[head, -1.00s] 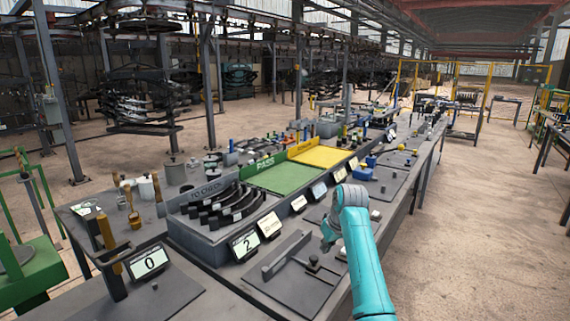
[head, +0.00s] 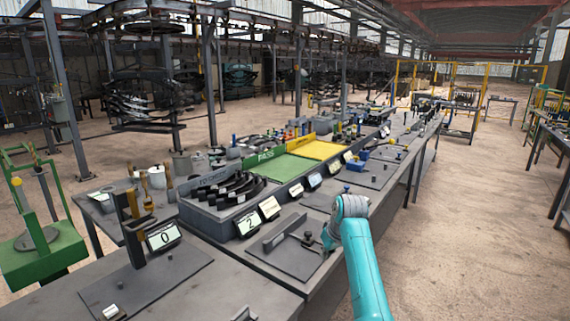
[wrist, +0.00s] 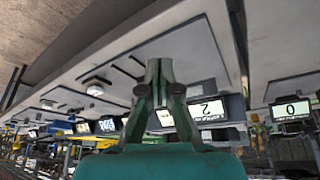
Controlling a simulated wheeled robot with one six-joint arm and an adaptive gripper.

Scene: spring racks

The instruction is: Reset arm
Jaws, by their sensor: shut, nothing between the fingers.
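My teal arm (head: 362,260) reaches in from the lower right of the head view, over the front edge of the long grey bench. My gripper (wrist: 160,64) is in the middle of the wrist view, its two dark fingers closed together at the tips with nothing between them. In the head view my gripper (head: 327,240) is small and partly hidden by the arm. It is close to a grey plate with a fixture (head: 290,248), and I cannot tell whether it touches it.
A tray of dark curved springs (head: 228,188) stands left of the green PASS tray (head: 285,173) and a yellow tray (head: 320,149). Displays reading 0 (head: 163,236) and 2 (head: 249,222) stand on the bench. Open floor (head: 460,230) lies to the right.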

